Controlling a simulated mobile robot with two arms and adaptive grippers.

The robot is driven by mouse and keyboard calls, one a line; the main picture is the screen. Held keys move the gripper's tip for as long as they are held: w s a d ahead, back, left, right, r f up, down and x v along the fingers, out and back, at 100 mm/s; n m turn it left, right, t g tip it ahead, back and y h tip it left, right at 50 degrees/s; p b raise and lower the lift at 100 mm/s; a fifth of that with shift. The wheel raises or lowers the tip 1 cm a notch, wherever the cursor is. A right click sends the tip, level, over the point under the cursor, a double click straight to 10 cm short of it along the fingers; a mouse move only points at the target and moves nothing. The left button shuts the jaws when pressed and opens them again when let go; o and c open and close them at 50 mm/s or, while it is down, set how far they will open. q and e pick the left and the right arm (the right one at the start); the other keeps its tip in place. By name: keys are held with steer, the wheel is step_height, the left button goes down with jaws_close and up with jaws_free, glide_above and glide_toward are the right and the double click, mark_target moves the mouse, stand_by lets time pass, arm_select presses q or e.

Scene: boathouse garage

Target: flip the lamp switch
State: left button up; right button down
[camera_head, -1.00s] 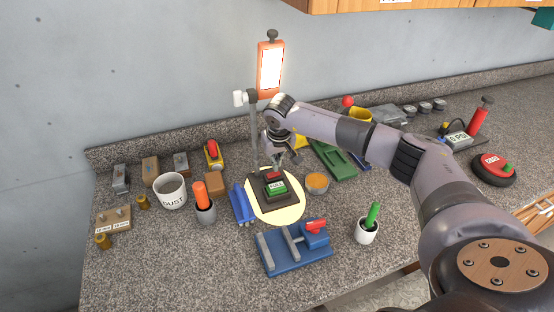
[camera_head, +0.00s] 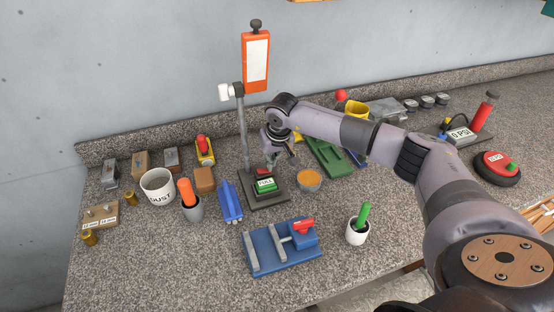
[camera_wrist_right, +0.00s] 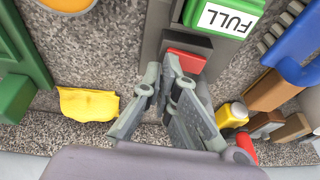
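The lamp has an orange-framed head (camera_head: 256,62) on a grey pole, and its panel is white and unlit. Its dark square base (camera_head: 270,201) carries a switch with a green part labelled FULL (camera_head: 265,186) and a smaller red part behind it. In the right wrist view the green part (camera_wrist_right: 228,15) is at the top and the red part (camera_wrist_right: 186,61) is just beyond my fingertips. My right gripper (camera_head: 271,163) is over the back of the base; in the wrist view its fingertips (camera_wrist_right: 162,66) are together and empty. I cannot tell whether they touch the red part. My left gripper is not in view.
A blue clamp block (camera_head: 228,201) stands left of the base and a round orange-topped tin (camera_head: 309,180) right of it. A blue vise (camera_head: 280,249) lies in front. A green tool (camera_head: 328,158) and yellow cloth (camera_wrist_right: 88,103) are nearby.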

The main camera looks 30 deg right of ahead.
steer(key=shift+s+a+f, duration=0.1)
steer(key=shift+a, duration=0.85)
steer(key=shift+w+a+r, duration=0.1)
steer(key=shift+w+r, duration=0.1)
steer(key=shift+w+a+r, duration=0.1)
steer(key=shift+a, duration=0.1)
steer(key=shift+r, duration=0.1)
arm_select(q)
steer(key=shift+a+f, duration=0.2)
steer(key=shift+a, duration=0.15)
arm_select(e)
steer(key=v, duration=1.1)
steer(key=shift+a+r, duration=0.15)
steer(key=shift+r, duration=0.25)
